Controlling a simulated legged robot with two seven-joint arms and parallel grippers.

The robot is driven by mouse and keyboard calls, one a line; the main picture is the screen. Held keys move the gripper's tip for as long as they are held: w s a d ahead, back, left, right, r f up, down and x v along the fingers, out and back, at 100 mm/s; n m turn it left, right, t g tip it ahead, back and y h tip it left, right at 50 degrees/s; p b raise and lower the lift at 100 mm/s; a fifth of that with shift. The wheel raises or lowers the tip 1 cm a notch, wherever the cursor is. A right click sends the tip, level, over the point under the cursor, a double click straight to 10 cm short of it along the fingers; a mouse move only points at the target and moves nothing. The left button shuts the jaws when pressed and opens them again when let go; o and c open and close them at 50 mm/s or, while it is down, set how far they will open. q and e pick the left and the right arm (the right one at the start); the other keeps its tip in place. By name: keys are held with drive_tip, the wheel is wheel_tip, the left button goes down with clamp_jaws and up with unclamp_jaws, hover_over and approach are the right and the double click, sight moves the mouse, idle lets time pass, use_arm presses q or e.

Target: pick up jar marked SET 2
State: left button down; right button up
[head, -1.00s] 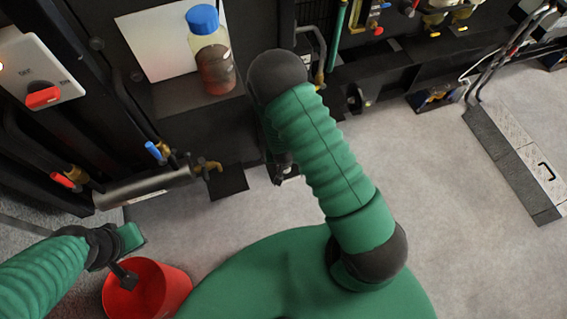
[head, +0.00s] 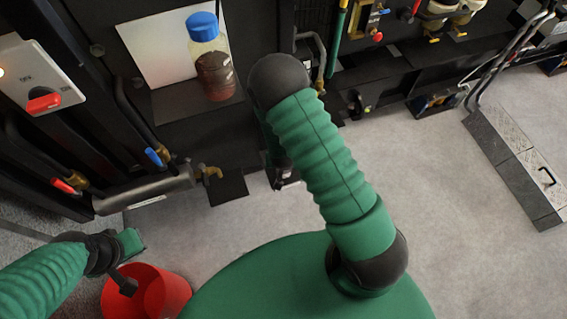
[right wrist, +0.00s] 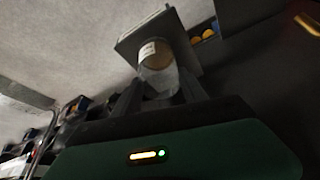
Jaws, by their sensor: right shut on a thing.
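A clear jar with a blue lid (head: 203,27) and dark red-brown contents stands on a dark ledge before a white board. No marking on it is readable. In the right wrist view my right gripper (right wrist: 160,92) is shut on a clear jar (right wrist: 157,75) with a small white label too small to read. In the head view that gripper is mostly hidden behind my right arm. My left gripper (head: 125,281) is at the lower left, over the rim of a red bucket (head: 170,292). I cannot tell whether its jaws are open.
A grey square plate (right wrist: 135,45) shows behind the held jar. A silver cylinder with a brass tap (head: 208,172) lies below the ledge, above a dark floor plate (head: 228,187). A red-handled switch box (head: 40,75) is at left.

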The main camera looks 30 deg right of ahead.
drive_tip(key=s+a+r+p, duration=0.2)
drive_tip(key=s+a+r, duration=0.2)
drive_tip(key=s+a, duration=0.6)
drive_tip(key=shift+s+p, duration=0.3)
drive_tip(key=shift+s, duration=0.95)
drive_tip(key=shift+a+r, duration=0.1)
